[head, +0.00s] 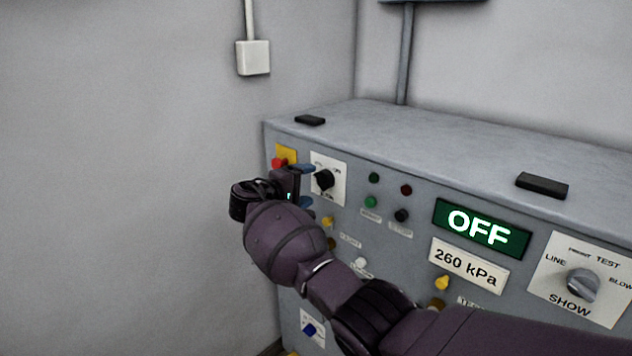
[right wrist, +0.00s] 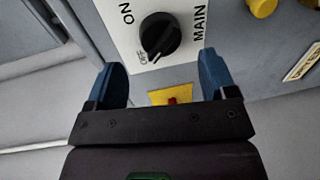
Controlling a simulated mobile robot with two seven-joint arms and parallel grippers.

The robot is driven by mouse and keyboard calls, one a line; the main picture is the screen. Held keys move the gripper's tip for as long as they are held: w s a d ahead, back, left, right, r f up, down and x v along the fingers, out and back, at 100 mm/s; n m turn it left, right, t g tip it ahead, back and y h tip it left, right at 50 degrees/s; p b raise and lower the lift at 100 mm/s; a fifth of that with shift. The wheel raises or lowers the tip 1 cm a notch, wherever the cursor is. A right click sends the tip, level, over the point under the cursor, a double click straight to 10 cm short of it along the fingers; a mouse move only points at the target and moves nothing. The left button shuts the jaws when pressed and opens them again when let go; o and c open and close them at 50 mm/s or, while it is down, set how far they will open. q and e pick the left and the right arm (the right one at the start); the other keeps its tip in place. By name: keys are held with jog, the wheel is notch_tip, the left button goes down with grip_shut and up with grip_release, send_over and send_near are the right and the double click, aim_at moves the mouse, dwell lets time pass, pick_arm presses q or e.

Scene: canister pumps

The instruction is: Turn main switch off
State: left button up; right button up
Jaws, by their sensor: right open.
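The main switch is a black rotary knob (right wrist: 160,35) on a white plate marked ON, OFF and MAIN. The knob's ridge slants, with one end towards the OFF mark in the right wrist view. In the head view the knob (head: 323,181) sits at the upper left of the grey panel. My right gripper (head: 305,186) is open and empty just in front of it. In the right wrist view the blue fingertips of the gripper (right wrist: 162,72) stand apart, with the knob beyond the gap between them; I see no contact. My left gripper is not in view.
A red button (head: 278,163) on a yellow plate is close to my right gripper. Lamps and small yellow knobs cover the panel. A green display (head: 482,228) reads OFF, and a label (head: 467,264) reads 260 kPa. A grey selector (head: 583,285) is at right.

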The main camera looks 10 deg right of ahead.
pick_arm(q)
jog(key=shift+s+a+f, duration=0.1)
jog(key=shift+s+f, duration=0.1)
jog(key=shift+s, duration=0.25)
pick_arm(e)
jog(key=v, duration=0.6)
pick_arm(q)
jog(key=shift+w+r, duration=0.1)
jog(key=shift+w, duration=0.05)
